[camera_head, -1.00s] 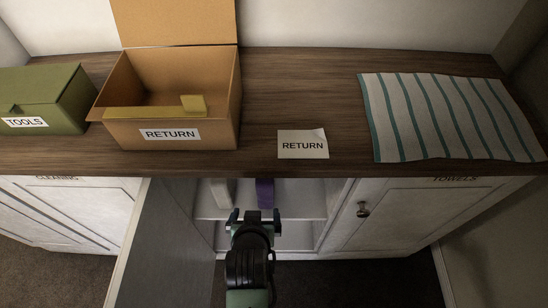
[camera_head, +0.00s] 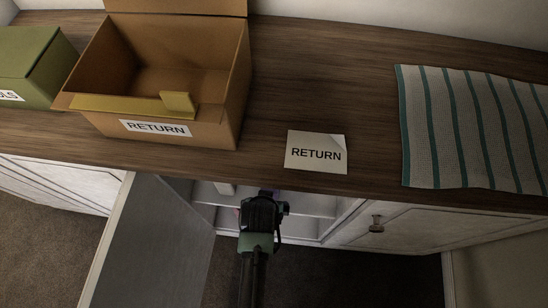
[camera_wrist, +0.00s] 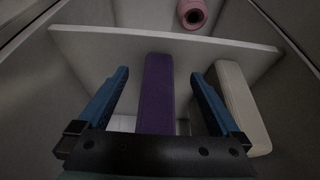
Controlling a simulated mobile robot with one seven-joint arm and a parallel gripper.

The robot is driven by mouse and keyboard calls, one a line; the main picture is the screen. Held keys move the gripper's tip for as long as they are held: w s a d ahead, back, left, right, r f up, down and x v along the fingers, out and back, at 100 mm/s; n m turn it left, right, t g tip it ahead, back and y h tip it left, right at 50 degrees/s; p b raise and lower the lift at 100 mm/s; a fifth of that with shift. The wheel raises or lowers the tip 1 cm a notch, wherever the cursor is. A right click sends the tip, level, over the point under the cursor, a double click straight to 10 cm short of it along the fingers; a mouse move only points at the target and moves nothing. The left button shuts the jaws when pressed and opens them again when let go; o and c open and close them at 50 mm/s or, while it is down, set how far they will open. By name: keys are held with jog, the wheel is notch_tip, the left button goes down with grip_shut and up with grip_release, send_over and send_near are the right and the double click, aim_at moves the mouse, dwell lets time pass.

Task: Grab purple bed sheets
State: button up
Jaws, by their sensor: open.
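The purple bed sheets (camera_wrist: 156,100) show in the wrist view as a folded purple bundle on a shelf inside the open cupboard. My gripper (camera_wrist: 158,82) is open, with one blue finger on each side of the purple bundle and visible gaps between. In the head view my gripper (camera_head: 264,204) reaches into the cupboard below the counter, and its fingers are mostly hidden. Only a sliver of purple shows there.
A cream folded bundle (camera_wrist: 242,105) lies just right of my right finger. A pink roll (camera_wrist: 192,13) is beyond the shelf board (camera_wrist: 200,45). The open cupboard door (camera_head: 165,245) stands left of my arm. A RETURN box (camera_head: 190,120) and striped towel (camera_head: 470,130) are on the counter.

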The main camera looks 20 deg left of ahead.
jog(key=w, duration=0.2)
jog(key=w+a+b, duration=0.1)
jog(key=w, duration=0.2)
jog(key=shift+w+a+f, duration=0.3)
jog(key=shift+f, duration=0.1)
jog(key=shift+w+f, duration=0.1)
jog(key=shift+f, duration=0.05)
jog(key=shift+c, duration=0.3)
grip_shut()
